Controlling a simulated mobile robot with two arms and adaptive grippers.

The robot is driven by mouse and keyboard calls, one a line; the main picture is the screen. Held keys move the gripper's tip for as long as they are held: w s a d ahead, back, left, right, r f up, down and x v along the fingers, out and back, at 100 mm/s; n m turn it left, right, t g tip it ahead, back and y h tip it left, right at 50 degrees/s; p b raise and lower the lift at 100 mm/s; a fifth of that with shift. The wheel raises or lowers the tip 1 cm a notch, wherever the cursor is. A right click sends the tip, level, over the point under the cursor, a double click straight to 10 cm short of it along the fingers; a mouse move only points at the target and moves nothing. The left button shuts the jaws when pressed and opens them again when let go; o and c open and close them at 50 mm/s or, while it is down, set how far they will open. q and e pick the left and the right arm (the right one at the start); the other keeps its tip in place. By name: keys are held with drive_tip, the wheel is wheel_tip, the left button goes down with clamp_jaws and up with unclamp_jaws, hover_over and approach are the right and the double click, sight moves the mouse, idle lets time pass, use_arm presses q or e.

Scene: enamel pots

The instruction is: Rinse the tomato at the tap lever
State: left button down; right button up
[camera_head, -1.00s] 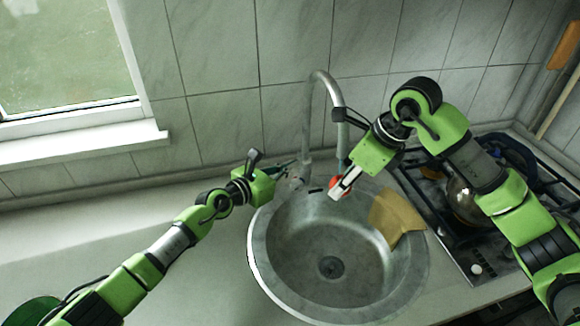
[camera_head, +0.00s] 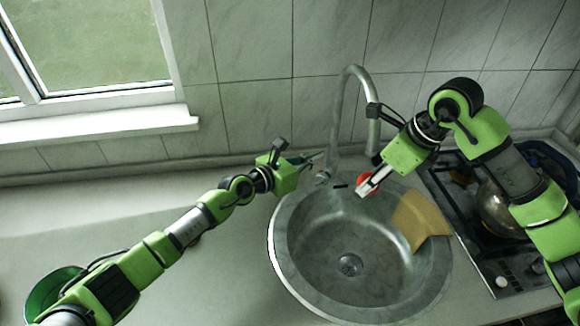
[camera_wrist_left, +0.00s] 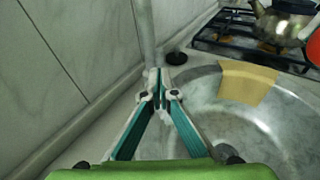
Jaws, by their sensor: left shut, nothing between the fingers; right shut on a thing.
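The red tomato (camera_head: 367,181) is held in my right gripper (camera_head: 370,184), whose fingers are shut on it, just below the end of the tap's spout (camera_head: 374,140). The tomato shows partly at the right edge of the left wrist view (camera_wrist_left: 314,48). My left gripper (camera_head: 317,157) is shut and empty beside the tap's base. In the left wrist view its teal-lined fingers (camera_wrist_left: 159,98) meet in front of the tap's upright pipe (camera_wrist_left: 145,35). The tap lever (camera_head: 322,178) seems to be the small metal part just below the fingertips; I cannot tell whether they touch it. No water is clearly visible.
The round metal sink (camera_head: 274,250) lies under both grippers, with a tan cloth (camera_head: 421,220) over its right rim. A stove (camera_head: 475,245) with a metal kettle (camera_head: 497,212) stands at the right. A green bowl (camera_head: 45,292) is at the lower left. The left counter is mostly clear.

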use_arm(q)
drive_tip(key=v, duration=1.2)
drive_tip(key=shift+r, duration=0.3)
use_arm(e)
drive_tip(key=shift+s+a+r, duration=0.1)
drive_tip(key=shift+s+a, duration=0.05)
use_arm(q)
drive_tip(key=shift+w+f, duration=0.1)
drive_tip(key=shift+w, duration=0.05)
use_arm(e)
drive_tip(key=shift+s+a, duration=0.25)
use_arm(q)
drive_tip(key=shift+f+b, duration=0.4)
drive_tip(key=shift+b, duration=0.05)
use_arm(e)
drive_tip(key=s+a, duration=0.4)
drive_tip(key=s, duration=0.2)
drive_tip(key=shift+a, duration=0.2)
